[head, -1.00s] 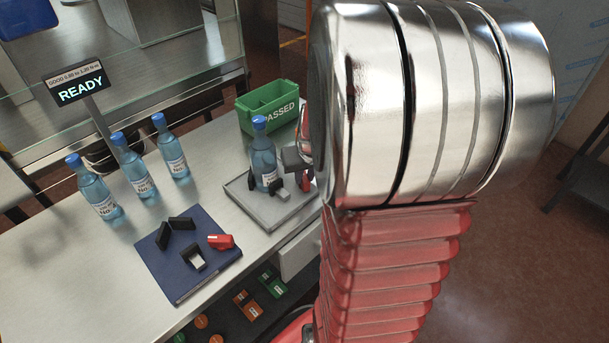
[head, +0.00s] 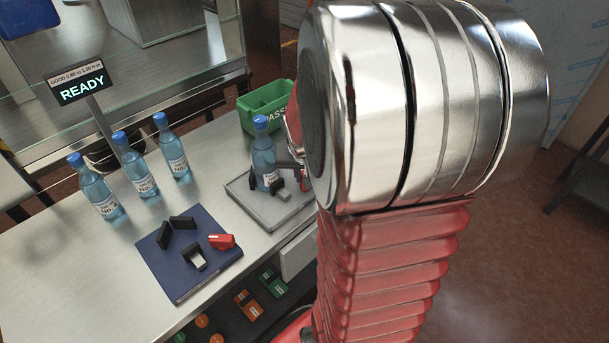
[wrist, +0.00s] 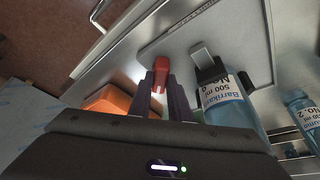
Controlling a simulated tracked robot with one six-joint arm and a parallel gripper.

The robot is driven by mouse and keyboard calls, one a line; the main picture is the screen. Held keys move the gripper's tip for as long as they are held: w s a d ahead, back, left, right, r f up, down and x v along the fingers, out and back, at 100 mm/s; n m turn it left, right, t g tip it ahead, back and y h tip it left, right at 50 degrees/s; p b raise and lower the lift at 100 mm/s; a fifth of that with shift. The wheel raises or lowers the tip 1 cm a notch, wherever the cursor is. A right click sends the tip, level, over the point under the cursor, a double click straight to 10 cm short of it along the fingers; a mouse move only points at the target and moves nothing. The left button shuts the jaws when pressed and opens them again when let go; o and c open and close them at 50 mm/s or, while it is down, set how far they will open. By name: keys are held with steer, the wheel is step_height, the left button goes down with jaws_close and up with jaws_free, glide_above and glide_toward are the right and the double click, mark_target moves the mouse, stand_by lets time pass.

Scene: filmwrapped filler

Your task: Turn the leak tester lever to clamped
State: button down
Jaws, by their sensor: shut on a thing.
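The leak tester on the bench is a grey plate (head: 262,213) with a bottle (head: 263,160) standing upright between black jaws. In the wrist view its red lever (wrist: 162,69) lies between my fingertips, and my gripper (wrist: 162,88) is shut on it. The bottle (wrist: 232,108) and a black jaw with a grey block (wrist: 204,60) are just right of my gripper there. In the head view my arm hides most of my gripper and the lever. A display (head: 82,88) reads READY.
Several blue-capped bottles (head: 136,165) stand at the left. A green bin (head: 262,98) marked PASSED stands behind the tester. An orange object (wrist: 106,99) is left of my gripper.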

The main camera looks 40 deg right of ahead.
steer(key=c, duration=1.6)
jaws_free()
steer(key=shift+c, duration=0.2)
steer(key=v, duration=1.3)
steer(key=shift+r, duration=0.35)
steer(key=shift+a, duration=0.15)
steer(key=s+a+r+n+t+y, duration=0.1)
steer(key=s+a+n, duration=0.2)
steer(key=a, duration=0.8)
steer(key=s+a+r+n+t+y, duration=0.1)
steer(key=a+n, duration=0.4)
steer(key=a, duration=0.7)
steer(key=shift+s+r+n+y, duration=0.35)
steer(key=shift+s+y, duration=0.25)
steer(key=shift+s, duration=0.5)
